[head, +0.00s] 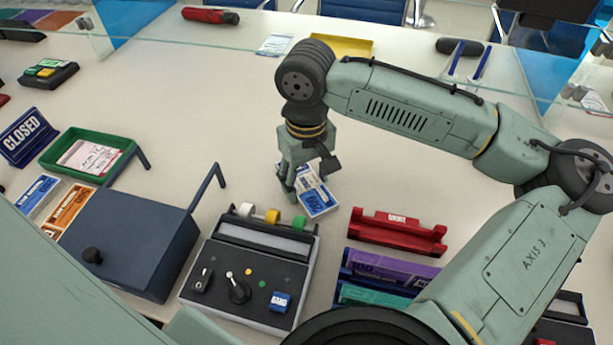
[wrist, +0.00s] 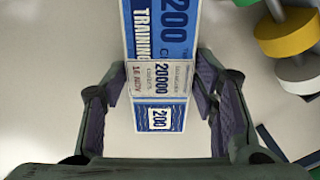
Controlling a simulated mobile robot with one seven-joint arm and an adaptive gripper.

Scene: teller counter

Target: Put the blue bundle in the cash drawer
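The blue bundle (head: 318,201) is a banded stack of blue notes near the middle of the counter. The wrist view shows its blue face and pale paper band (wrist: 160,80). My gripper (head: 308,183) is down around it, with one finger on each long side. In the wrist view the fingertips (wrist: 162,72) come close to the band's edges. I cannot tell whether they press on it. The dark blue box (head: 125,235) with a black knob, at the lower left, appears to be the cash drawer; I cannot see inside it.
A device with a lever and rolls (head: 250,270) stands between box and bundle. A red holder (head: 398,232) and purple bundle (head: 390,267) stand right. Orange notes (head: 69,207), a green tray (head: 128,148) and a CLOSED sign (head: 27,137) are left. The counter behind my gripper is mostly clear.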

